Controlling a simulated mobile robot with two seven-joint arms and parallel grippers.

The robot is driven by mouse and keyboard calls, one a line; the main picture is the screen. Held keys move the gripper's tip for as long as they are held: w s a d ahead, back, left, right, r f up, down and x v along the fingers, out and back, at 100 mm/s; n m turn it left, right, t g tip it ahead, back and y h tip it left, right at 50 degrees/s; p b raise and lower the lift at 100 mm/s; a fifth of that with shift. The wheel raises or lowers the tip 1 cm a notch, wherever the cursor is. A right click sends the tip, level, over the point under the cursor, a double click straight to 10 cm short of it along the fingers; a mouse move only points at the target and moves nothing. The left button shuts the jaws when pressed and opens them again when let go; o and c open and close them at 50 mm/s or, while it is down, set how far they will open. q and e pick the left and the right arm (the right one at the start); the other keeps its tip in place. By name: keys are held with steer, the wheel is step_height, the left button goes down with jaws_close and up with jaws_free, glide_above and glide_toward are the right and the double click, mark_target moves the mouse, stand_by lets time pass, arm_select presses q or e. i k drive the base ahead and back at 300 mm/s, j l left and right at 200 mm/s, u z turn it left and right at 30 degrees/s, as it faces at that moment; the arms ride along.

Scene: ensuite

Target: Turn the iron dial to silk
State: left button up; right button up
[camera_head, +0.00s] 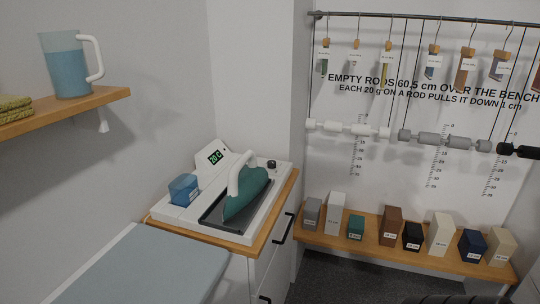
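A green iron (245,194) with a white handle rests on a dark tray (208,217) set in a white station. The station (173,208) sits on a wood-topped cabinet. A small black dial (271,164) stands at the station's back right corner, behind the iron. Its markings and pointer are too small to read. A display (216,157) on a raised white panel at the back reads about 20 C in green. A blue water container (184,188) sits on the station's left side. Neither of my grippers is in view.
A grey-blue ironing surface (140,266) lies in front of the cabinet (262,262). A shelf (100,97) at upper left holds a blue-filled jug (68,64). A low bench (360,250) at right bears several labelled blocks, below hanging rods (346,129).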

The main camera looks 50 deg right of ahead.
mark_target(271, 164)
steer(key=l+u, duration=0.15)
steer(key=l, duration=1.75)
